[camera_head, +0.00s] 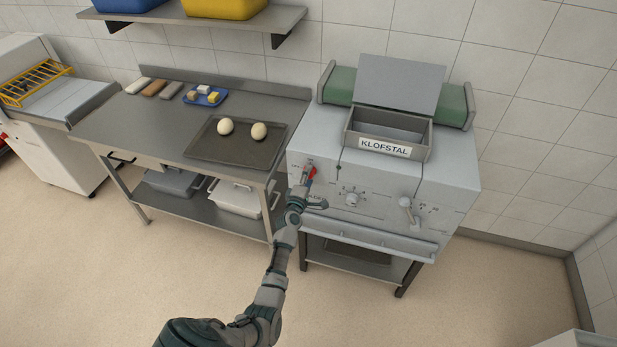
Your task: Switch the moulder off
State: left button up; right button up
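The moulder (450,172) is a light grey machine with a green roller and an open hopper labelled KLOFSTAL on top. A small red switch handle (311,171) is at the left of its front panel. I cannot read which position it is in. My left gripper (314,191) is just below the red handle, close to the panel. Its fingers look spread apart, with nothing visible between them. Whether it touches the handle is unclear. My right gripper is not in view.
A dial (352,200) and a lever (406,204) are on the same panel, right of my gripper. A front bar (370,240) runs below. A steel table (150,125) stands left, with a dark tray (210,152) holding two dough balls. The floor in front is clear.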

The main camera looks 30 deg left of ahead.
pick_arm(q)
jog(key=shift+s, duration=0.1)
jog(key=v, duration=1.1)
jog(key=shift+s, duration=0.35)
jog(key=shift+d, duration=0.1)
